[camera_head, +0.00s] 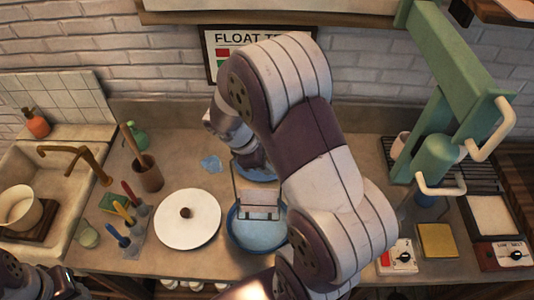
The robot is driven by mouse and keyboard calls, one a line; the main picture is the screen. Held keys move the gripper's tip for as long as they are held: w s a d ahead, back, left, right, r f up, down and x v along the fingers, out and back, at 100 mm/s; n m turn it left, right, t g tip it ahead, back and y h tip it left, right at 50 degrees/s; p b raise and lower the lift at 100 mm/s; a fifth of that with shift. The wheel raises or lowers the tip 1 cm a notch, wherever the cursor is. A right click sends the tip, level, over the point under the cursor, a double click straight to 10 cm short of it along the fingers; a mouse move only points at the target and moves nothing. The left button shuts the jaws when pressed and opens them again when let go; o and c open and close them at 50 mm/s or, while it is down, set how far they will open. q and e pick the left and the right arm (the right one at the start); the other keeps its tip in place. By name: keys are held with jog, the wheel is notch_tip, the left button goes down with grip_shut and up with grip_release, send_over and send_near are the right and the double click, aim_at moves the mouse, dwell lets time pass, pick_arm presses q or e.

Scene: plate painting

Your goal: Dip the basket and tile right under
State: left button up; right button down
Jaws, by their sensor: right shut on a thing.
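My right gripper (252,163) is shut on the handle of a wire basket (235,185), which hangs below it. A pale tile (258,197) shows in the basket. The basket is at the blue basin (243,238), which holds bluish liquid; I cannot tell how far the basket's lower part is in the liquid. My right arm hides the basin's right side. My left gripper (68,284) shows only in part at the bottom left corner, and its fingers are unclear.
A round white lid-like disc (190,225) with a dark knob lies left of the basin. Several coloured-handle tools (128,215) stand further left. A sink (30,180) is at far left.

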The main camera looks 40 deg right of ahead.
notch_tip(320, 180, down, 10)
jog(key=b, duration=0.8)
jog(key=shift+s+a+r, duration=0.15)
